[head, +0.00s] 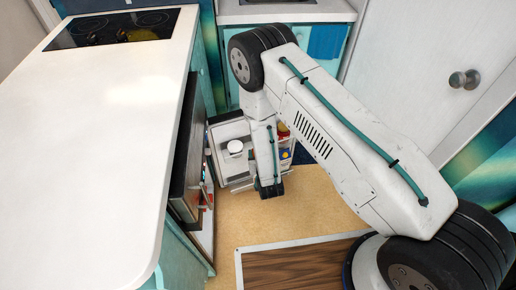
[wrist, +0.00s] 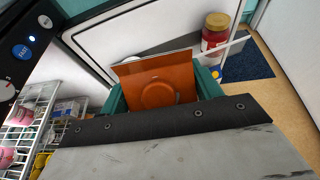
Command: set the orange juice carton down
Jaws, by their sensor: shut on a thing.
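In the head view my arm covers the gripper, and I cannot make out the carton there.
A jar with red contents (wrist: 214,32) stands behind a white bar beside a white panel. A wire rack (wrist: 22,138) with cups is at left, near a dark control panel (wrist: 22,42). In the head view, the white counter (head: 110,130) is largely bare; a stove (head: 112,28) is at its far end.

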